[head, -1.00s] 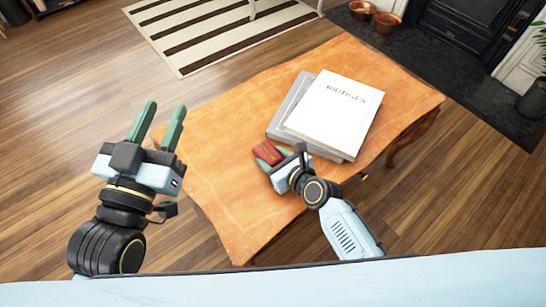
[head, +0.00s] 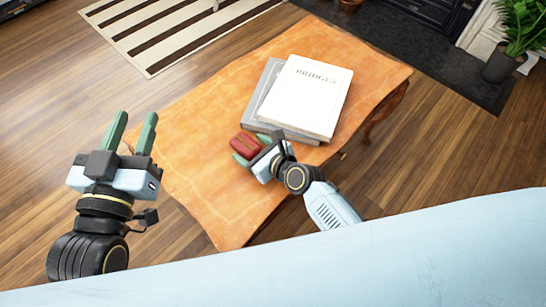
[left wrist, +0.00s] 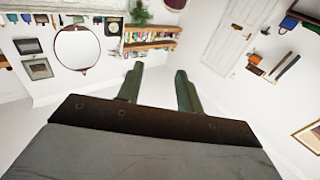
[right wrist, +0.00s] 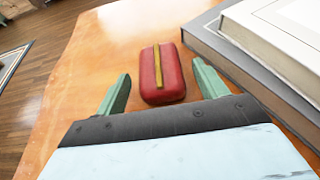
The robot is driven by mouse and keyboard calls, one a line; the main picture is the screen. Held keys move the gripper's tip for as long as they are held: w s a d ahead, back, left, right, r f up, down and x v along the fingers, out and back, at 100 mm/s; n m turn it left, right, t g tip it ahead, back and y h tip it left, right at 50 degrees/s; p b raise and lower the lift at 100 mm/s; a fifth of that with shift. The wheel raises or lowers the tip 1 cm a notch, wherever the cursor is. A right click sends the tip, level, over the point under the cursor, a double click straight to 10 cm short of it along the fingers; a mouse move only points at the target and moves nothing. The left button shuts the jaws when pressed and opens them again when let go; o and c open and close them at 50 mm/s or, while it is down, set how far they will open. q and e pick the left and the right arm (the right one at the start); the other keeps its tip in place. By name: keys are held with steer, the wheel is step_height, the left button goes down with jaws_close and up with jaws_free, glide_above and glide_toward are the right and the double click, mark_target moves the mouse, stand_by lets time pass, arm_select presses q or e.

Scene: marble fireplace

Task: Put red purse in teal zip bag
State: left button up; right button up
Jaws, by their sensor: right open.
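The red purse (head: 245,144) lies on the orange wooden table, beside the stack of books. In the right wrist view the purse (right wrist: 162,74) is red with a gold strip along its top. My right gripper (head: 255,148) is open at table level. Its fingers (right wrist: 160,88) stand on either side of the purse's near end, with gaps, not touching it. My left gripper (head: 133,131) is open and empty, raised at the left of the table. In the left wrist view its fingers (left wrist: 159,88) are apart with nothing between them. No teal zip bag shows in any view.
The table (head: 190,120) has bare room to the left and front. A grey book (head: 262,105) lies under a white book (head: 307,95), close to the right gripper's right finger. A striped rug (head: 170,30) and potted plant (head: 510,45) are on the floor beyond.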

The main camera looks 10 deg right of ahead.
mark_target(251, 148)
steer(key=p+v, duration=0.2)
steer(key=v, duration=0.3)
steer(key=shift+s+d+r, duration=0.1)
steer(key=shift+s+r, duration=0.05)
steer(key=p+v, duration=0.2)
steer(key=v, duration=0.3)
arm_select(q)
steer(key=s+a+f+g+y, duration=0.2)
steer(key=s+a+f+g, duration=0.1)
steer(key=s+f+g, duration=0.2)
steer(key=s+a+f+g+y, duration=0.2)
steer(key=s+a+f+g, duration=0.1)
steer(key=s+f+g, duration=0.2)
steer(key=shift+f+n+g, duration=0.3)
steer(key=shift+f+g, duration=0.9)
steer(key=shift+f, duration=1.15)
arm_select(e)
steer(key=shift+s+d+r, duration=0.1)
steer(key=shift+s+d, duration=0.1)
steer(key=shift+s, duration=0.1)
